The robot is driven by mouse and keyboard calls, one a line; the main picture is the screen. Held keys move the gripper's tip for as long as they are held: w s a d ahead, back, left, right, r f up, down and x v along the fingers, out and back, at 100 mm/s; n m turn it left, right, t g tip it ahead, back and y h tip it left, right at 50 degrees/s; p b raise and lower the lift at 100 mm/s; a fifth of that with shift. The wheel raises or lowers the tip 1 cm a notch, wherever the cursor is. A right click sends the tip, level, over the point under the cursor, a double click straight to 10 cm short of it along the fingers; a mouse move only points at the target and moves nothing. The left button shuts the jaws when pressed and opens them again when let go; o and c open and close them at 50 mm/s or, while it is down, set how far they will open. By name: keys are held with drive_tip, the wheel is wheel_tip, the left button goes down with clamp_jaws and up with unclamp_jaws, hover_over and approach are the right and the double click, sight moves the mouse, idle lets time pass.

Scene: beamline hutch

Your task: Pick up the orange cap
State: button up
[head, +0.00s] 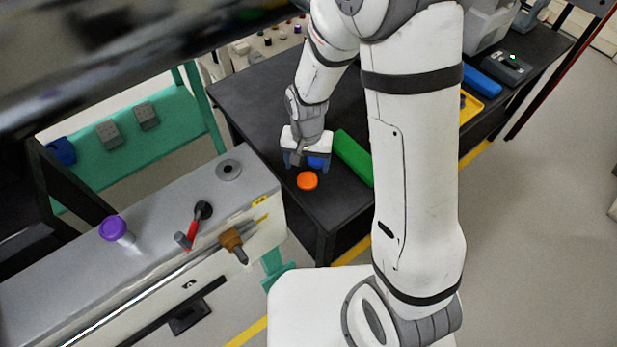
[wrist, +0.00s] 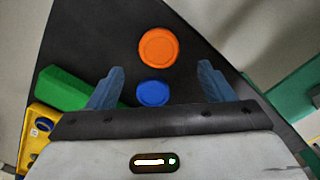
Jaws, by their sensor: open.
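The orange cap (head: 307,181) is a round disc lying flat on the black table (head: 335,205), close to its front corner. In the wrist view the orange cap (wrist: 158,47) lies beyond the fingertips, roughly centred between them. My gripper (head: 308,163) is above the table just behind the cap in the head view. In the wrist view my gripper (wrist: 160,80) has its two blue fingers spread apart with nothing held. A blue cap (wrist: 153,92) lies between the fingers in that view, nearer the palm than the orange one.
A green block (head: 352,157) lies right of the gripper. A yellow tray (head: 470,107) and a blue item (head: 482,80) are farther right, partly behind my arm. A grey bench (head: 165,245) with a purple knob (head: 113,228) and a red-handled valve (head: 195,222) stands at the left front.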

sight(307, 179)
drive_tip(key=f, duration=0.5)
drive_tip(key=shift+s+f, duration=0.2)
drive_tip(key=shift+f, duration=0.05)
drive_tip(key=shift+c, duration=0.5)
drive_tip(key=c, duration=0.9)
